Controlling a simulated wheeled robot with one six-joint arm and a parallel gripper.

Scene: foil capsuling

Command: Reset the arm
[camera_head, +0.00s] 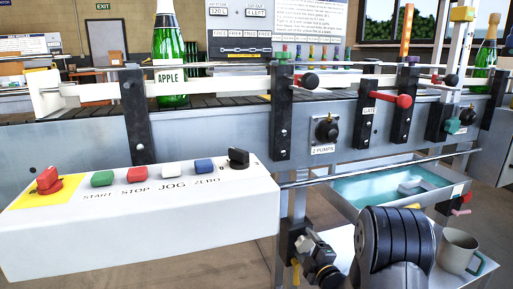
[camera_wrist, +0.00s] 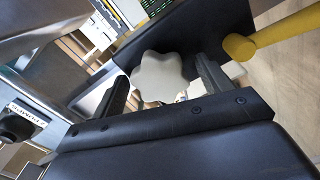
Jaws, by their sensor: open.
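My gripper (camera_wrist: 162,72) shows in the wrist view with its two dark fingers apart. A pale grey star-shaped knob (camera_wrist: 160,77) appears between the fingertips, with a gap visible on each side. I cannot tell how deep it sits between them. In the head view my dark arm rises at the bottom right, and the fingers cannot be made out there.
A conveyor with black brackets (camera_head: 282,112) runs across the head view, carrying a green bottle (camera_head: 170,60). A white control box (camera_head: 140,225) stands front left. A mug (camera_head: 458,250) stands right of my arm, below a blue-lined tray (camera_head: 385,187). A yellow bar (camera_wrist: 285,32) is close right.

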